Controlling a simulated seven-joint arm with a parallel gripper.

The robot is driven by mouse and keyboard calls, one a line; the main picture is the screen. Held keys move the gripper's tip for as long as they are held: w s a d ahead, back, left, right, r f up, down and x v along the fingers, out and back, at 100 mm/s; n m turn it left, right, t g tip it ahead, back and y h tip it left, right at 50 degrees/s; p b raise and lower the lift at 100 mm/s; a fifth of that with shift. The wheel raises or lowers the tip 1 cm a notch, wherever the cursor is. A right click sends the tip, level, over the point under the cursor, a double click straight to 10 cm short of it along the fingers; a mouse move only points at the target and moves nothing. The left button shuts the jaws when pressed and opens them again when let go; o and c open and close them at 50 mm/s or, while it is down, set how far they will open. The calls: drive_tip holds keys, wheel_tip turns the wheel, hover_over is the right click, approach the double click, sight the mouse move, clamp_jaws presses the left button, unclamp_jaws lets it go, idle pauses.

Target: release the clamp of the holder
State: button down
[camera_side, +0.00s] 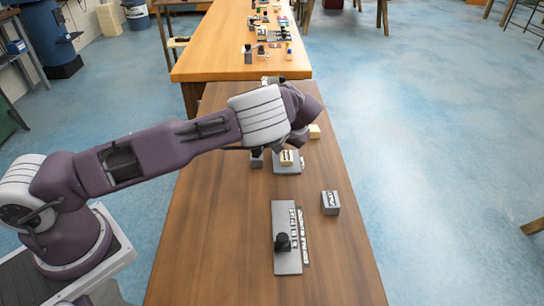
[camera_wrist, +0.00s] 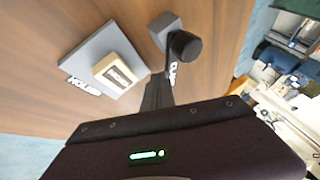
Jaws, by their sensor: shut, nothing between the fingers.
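The holder (camera_wrist: 88,52) is a flat grey plate with a white label along its edge, lying on the wooden table. A cream block (camera_wrist: 118,72) with a dark label sits on it. Beside the plate stands the clamp, a grey block (camera_wrist: 160,27) with a round black knob (camera_wrist: 185,48) and a partly hidden white label. In the side view the holder (camera_side: 290,169) and clamp (camera_side: 257,161) lie beneath my wrist. My gripper (camera_wrist: 160,80) is shut and empty, its dark fingertips close to the knob; whether they touch it I cannot tell.
Nearer on the table are a long grey plate (camera_side: 286,262) with a black knob (camera_side: 282,242) and a grey labelled box (camera_side: 330,203). A cream block (camera_side: 314,131) lies near the right edge. A second table (camera_side: 215,62) with small items stands behind. The table's near left is clear.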

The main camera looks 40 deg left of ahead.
drive_tip(key=shift+w+a+n+g, duration=0.1)
drive_tip(key=shift+a+n+g, duration=0.55)
drive_tip(key=shift+n, duration=0.35)
drive_tip(key=shift+a, duration=0.7)
drive_tip(key=w+d, duration=0.3)
drive_tip(key=shift+d+r, duration=0.15)
drive_tip(key=v, duration=0.9)
drive_tip(key=shift+w+d+r, duration=0.15)
drive_tip(key=shift+w+r, duration=0.05)
drive_tip(key=shift+w, duration=0.25)
